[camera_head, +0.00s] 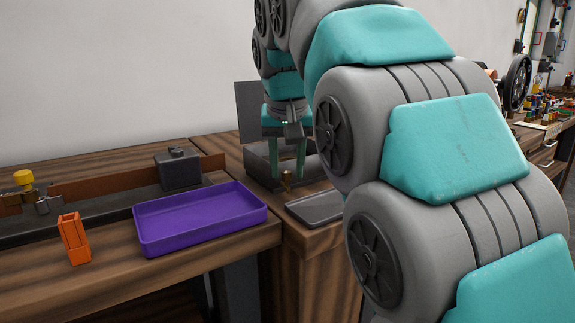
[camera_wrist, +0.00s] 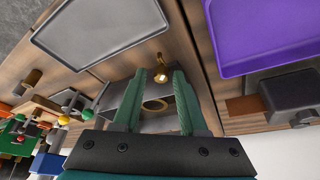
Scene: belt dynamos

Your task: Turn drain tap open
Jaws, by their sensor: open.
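A small brass drain tap (camera_head: 287,180) sticks out from the front of a dark grey basin (camera_head: 257,167) on the wooden bench. In the wrist view the tap (camera_wrist: 161,73) shows just beyond my fingertips, roughly between them, with its round end facing the camera. My gripper (camera_head: 287,176) points down over the front of the basin, with its green fingers apart. In the wrist view my gripper (camera_wrist: 160,76) is open and nothing is held between the fingers. I cannot tell whether a finger touches the tap.
A grey tray (camera_head: 316,207) lies in front of the basin. A purple tray (camera_head: 200,217), an orange holder (camera_head: 73,239) and a dark block (camera_head: 178,168) are to the left. A yellow-knobbed fitting (camera_head: 24,180) stands farther left. A cluttered bench (camera_head: 545,130) is at the far right.

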